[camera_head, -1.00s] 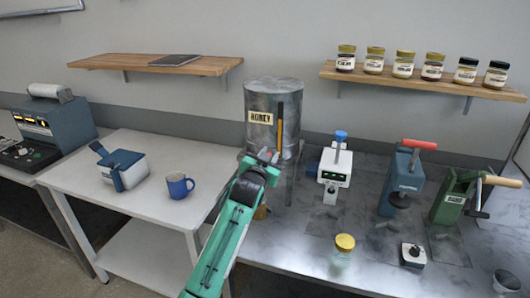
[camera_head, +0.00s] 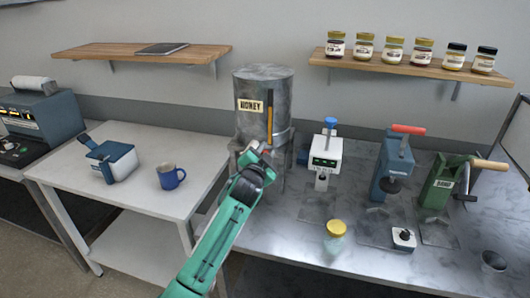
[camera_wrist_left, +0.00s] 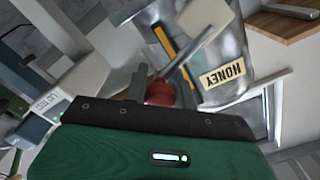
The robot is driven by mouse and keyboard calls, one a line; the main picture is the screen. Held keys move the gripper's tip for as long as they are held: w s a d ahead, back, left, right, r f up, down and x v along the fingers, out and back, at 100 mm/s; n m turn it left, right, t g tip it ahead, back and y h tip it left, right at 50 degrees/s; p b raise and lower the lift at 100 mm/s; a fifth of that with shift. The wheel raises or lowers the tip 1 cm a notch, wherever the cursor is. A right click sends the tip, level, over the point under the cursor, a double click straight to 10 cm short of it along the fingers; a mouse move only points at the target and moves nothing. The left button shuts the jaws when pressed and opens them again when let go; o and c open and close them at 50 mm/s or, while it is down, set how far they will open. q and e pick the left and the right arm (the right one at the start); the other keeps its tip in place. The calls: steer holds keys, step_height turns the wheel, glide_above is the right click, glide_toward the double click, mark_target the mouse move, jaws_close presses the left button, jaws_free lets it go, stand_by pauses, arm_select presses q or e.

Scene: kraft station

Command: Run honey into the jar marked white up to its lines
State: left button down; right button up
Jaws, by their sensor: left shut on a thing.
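The grey metal honey tank (camera_head: 262,85) with a HONEY label stands on legs at the back of the counter; it also fills the upper part of the left wrist view (camera_wrist_left: 235,55). My left gripper (camera_head: 262,152) is at the tank's lower front, shut on a small red knob (camera_wrist_left: 160,92), which seems to belong to the tank's tap. The space under the tank is largely hidden by my left arm. My right gripper is not in view.
A white device (camera_head: 325,155), a blue press (camera_head: 394,170) and a green crank device (camera_head: 450,185) stand to the right. Several lidded jars line the right shelf (camera_head: 400,66). A blue mug (camera_head: 170,177) sits on the white side table (camera_head: 150,215).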

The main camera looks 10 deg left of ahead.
arm_select(q)
steer(key=c, duration=1.1)
jaws_free()
steer(key=shift+s+f, duration=0.1)
steer(key=shift+s, duration=0.25)
steer(key=s+b, duration=0.3)
steer(key=s, duration=1)
steer(key=shift+a+b, duration=0.2)
steer(key=shift+b, duration=0.2)
